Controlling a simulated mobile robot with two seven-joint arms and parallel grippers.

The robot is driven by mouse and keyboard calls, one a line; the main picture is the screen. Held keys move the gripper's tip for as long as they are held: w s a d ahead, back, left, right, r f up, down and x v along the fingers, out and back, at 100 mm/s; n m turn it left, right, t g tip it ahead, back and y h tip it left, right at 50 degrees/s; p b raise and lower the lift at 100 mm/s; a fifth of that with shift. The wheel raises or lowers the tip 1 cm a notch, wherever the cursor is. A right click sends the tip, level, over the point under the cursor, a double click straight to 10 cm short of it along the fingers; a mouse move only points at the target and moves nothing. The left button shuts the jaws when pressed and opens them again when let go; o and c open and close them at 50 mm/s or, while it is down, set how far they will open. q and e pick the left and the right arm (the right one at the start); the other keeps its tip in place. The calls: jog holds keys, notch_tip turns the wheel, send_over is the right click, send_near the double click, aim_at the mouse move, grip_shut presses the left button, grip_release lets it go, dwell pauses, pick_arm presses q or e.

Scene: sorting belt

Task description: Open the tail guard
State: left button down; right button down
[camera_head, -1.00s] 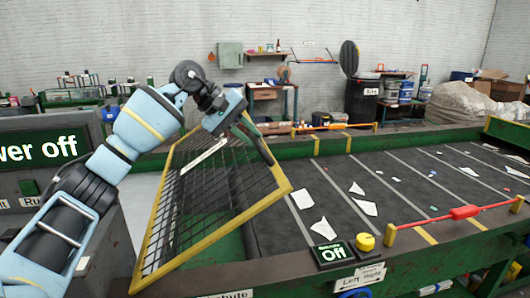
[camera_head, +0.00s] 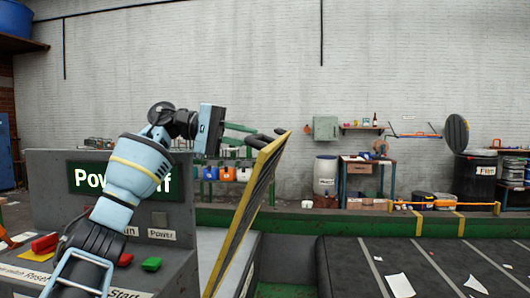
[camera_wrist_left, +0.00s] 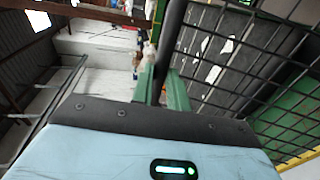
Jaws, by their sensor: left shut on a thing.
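The tail guard (camera_head: 240,225) is a yellow frame with dark mesh. In the head view it stands raised and steep, seen almost edge-on, left of the belt. My left gripper (camera_head: 253,135) is at its upper edge, with green fingers shut on the guard's dark handle bar. In the left wrist view the fingers (camera_wrist_left: 162,78) close around the dark bar (camera_wrist_left: 173,35), and the guard's mesh (camera_wrist_left: 225,60) spreads to the right. My right gripper is in neither current view.
A grey control cabinet with a "Power off" display (camera_head: 85,178), a red button (camera_head: 45,243) and a green button (camera_head: 151,264) stands at left, close to my left arm. The dark belt (camera_head: 350,270) with white scraps lies at right. A workbench (camera_head: 362,180) and bins stand behind.

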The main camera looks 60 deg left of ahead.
pick_arm(q)
jog(key=shift+s+a, duration=0.25)
jog(key=c, duration=1.4)
grip_release()
jog(key=shift+o, duration=0.2)
jog(key=v, duration=0.7)
jog(key=shift+s+a, duration=0.25)
jog(key=shift+a, duration=0.05)
jog(key=shift+r+p, duration=0.1)
jog(key=shift+p, duration=0.2)
